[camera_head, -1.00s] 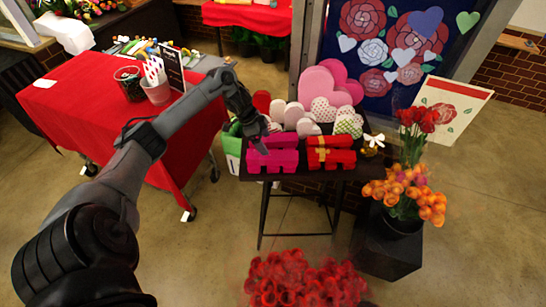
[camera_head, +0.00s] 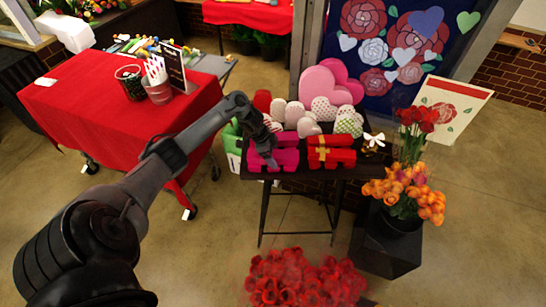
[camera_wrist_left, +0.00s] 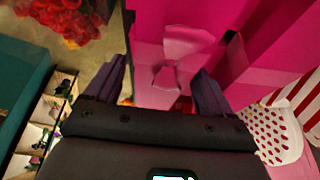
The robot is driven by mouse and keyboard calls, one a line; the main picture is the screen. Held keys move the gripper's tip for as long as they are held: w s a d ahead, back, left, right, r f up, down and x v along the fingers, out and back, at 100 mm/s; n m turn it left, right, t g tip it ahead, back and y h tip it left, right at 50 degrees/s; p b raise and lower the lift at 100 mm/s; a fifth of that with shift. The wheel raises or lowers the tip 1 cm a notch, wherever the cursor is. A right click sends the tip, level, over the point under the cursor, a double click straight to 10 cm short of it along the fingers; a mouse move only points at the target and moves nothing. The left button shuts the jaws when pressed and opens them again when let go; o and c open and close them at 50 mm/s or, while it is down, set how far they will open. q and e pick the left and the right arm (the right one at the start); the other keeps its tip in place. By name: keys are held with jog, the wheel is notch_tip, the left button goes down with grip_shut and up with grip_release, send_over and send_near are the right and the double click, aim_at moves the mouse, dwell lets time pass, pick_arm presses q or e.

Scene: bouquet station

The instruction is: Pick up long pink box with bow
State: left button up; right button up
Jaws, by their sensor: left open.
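The long pink box (camera_head: 288,157) lies on the dark table at its front left, beside a red box with a gold ribbon (camera_head: 330,156). In the left wrist view the pink box (camera_wrist_left: 150,88) has a pale pink bow (camera_wrist_left: 172,58) on it. My left gripper (camera_head: 270,160) is at the pink box, pointing down, and hides part of it. In the wrist view its two dark fingers (camera_wrist_left: 158,80) are apart, with the bow and part of the box showing between and beyond them. I cannot tell whether the fingers touch the box. My right gripper is not in view.
Heart-shaped boxes (camera_head: 325,90) stand behind the pink box. A gold item with a white bow (camera_head: 374,142) is at the table's right. Orange flowers (camera_head: 405,193) stand right, red flowers (camera_head: 300,280) in front. A red-draped table (camera_head: 100,110) is left.

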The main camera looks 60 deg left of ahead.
pick_arm(q)
jog(key=shift+c, duration=0.5)
jog(key=c, duration=1)
jog(key=shift+r, duration=0.1)
